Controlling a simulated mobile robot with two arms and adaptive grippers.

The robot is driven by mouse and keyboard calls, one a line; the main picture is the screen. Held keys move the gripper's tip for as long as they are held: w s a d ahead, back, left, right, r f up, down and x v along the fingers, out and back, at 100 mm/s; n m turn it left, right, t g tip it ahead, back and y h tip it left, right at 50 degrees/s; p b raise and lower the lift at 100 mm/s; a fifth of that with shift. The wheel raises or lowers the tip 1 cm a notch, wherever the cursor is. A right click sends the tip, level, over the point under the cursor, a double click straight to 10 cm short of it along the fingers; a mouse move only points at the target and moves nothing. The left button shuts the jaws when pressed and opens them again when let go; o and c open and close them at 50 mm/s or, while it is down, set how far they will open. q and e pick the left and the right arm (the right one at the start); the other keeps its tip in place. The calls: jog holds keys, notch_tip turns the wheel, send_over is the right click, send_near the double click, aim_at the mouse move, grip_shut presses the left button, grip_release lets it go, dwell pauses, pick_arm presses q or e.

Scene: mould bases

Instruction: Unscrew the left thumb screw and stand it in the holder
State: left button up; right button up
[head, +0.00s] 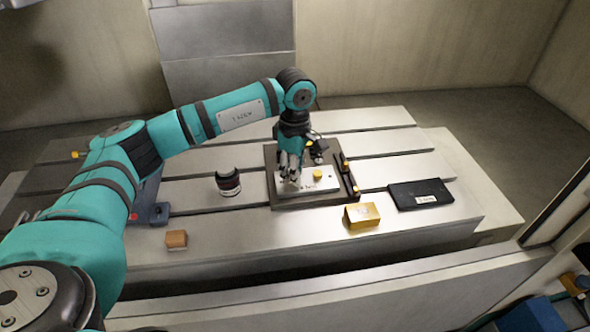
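My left gripper (290,177) points down over the left part of a light metal plate (308,187), which lies on a dark mould base (287,202). Its fingertips are at or just above the plate. The left thumb screw is not visible; the fingers cover that spot, and I cannot tell whether they are closed on it. A yellow thumb screw (318,173) stands on the right part of the plate. I cannot make out for certain which object is the holder. My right gripper is out of view.
A dark round object with a pale band (228,182) stands left of the base. A yellow block (362,214) and a flat black case (420,194) lie to the right. A brown block (176,239) is near the front edge of the slotted table (240,240).

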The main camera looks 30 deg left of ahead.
pick_arm(q)
grip_shut()
jog(key=n, duration=0.4)
jog(key=shift+n, duration=0.4)
jog(key=n, duration=0.4)
jog(key=shift+n+p, duration=0.3)
jog(key=n, duration=0.4)
jog(key=shift+p, duration=0.3)
jog(key=n, duration=0.4)
jog(key=shift+n+p, duration=0.3)
